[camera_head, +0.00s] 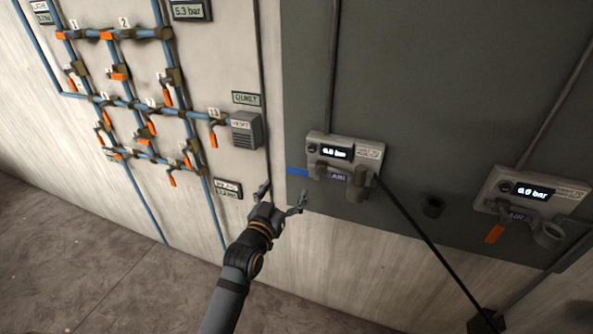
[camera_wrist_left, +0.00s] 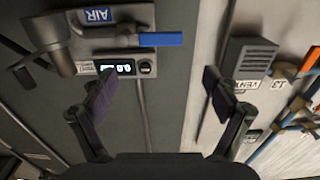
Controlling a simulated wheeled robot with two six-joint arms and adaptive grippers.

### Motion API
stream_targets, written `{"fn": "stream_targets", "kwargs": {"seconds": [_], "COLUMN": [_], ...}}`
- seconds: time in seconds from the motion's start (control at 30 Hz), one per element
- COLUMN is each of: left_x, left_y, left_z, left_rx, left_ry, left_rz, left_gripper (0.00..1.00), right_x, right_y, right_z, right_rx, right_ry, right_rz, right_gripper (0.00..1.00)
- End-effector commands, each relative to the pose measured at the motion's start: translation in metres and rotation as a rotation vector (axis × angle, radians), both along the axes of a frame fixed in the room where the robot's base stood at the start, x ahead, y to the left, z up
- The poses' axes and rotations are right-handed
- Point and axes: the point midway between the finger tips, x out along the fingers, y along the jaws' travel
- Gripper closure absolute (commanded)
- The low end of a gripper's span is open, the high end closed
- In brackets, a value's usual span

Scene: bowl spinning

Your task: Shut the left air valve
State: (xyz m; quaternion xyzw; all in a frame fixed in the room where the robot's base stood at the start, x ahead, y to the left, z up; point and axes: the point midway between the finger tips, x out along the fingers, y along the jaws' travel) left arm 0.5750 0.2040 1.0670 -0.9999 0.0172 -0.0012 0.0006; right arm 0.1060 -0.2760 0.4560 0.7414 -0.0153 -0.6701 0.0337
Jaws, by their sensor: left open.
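The left air valve has a blue lever (camera_head: 297,171) that lies roughly level and sticks out to the left of a grey box (camera_head: 343,145) with a lit display and an AIR label. The wrist view shows the blue lever (camera_wrist_left: 161,39) beyond my fingertips, with the AIR label (camera_wrist_left: 98,15) beside it. My left gripper (camera_head: 281,194) is open and empty, below and slightly left of the lever. In the wrist view, the gap between its fingers (camera_wrist_left: 157,84) faces the wall, and the lever is apart from both fingers. My right gripper is not in view.
A second AIR box (camera_head: 538,190) with an orange lever (camera_head: 494,234) is at the right. Blue pipes with several orange-handled valves (camera_head: 130,103) cover the left wall. A grey vent box (camera_head: 245,130) is nearby. A black hose (camera_head: 430,245) runs down from the left box.

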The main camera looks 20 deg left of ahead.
Motion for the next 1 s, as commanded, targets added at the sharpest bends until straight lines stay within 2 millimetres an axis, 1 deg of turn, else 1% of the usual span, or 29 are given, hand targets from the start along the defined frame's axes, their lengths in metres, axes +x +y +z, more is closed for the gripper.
{"fn": "stream_targets", "kwargs": {"seconds": [0.07, 0.13, 0.4, 0.53, 0.6, 0.7, 0.93, 1.0], "left_x": [0.006, 0.017, 0.074, 0.093, 0.1, 0.104, 0.104, 0.104], "left_y": [0.0, -0.001, -0.003, -0.003, -0.003, -0.003, -0.003, -0.003], "left_z": [0.001, 0.002, 0.002, 0.001, 0.0, -0.001, -0.001, -0.001], "left_rx": [0.0, 0.0, 0.001, 0.0, 0.0, 0.0, 0.0, 0.0], "left_ry": [0.0, 0.0, 0.001, 0.002, 0.001, 0.002, 0.002, 0.002], "left_rz": [0.0, 0.0, 0.0, 0.0, 0.0, 0.0, 0.0, 0.0], "left_gripper": [0.12, 0.12, 0.12, 0.12, 0.12, 0.12, 0.12, 0.22], "right_x": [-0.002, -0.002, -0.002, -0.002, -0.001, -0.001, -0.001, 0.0], "right_y": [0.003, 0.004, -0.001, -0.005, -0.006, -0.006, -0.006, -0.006], "right_z": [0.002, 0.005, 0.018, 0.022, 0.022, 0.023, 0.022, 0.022], "right_rx": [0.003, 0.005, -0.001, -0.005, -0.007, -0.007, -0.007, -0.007], "right_ry": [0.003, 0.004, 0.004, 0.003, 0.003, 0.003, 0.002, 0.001], "right_rz": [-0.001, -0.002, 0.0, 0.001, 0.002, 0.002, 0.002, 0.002], "right_gripper": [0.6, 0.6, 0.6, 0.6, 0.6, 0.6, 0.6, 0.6]}}
